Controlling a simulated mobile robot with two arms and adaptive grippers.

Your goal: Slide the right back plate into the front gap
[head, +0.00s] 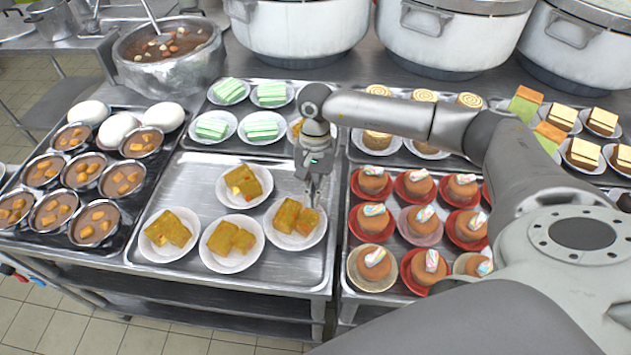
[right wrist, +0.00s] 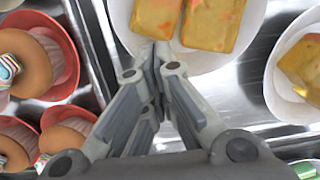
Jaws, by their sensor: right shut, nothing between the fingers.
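The right back plate (head: 287,241) is white and round and holds two yellow-orange cake pieces (head: 289,215). It sits on the right side of the middle metal tray (head: 190,172). It also shows at the top of the right wrist view (right wrist: 207,62). My right gripper (head: 313,202) points down at the plate's right side. In the right wrist view its fingertips (right wrist: 155,52) are shut and empty, at the plate's rim beside the cake; I cannot tell if they touch. The front gap (head: 292,272) is bare tray in front of this plate. My left gripper is out of view.
Two cake plates stand at the tray's front left (head: 168,246) (head: 232,264), another behind (head: 240,203). A tray of brown cakes in red cups (head: 407,232) lies close on the right. Dark bowls (head: 94,222) are left; large pots (head: 293,30) stand behind.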

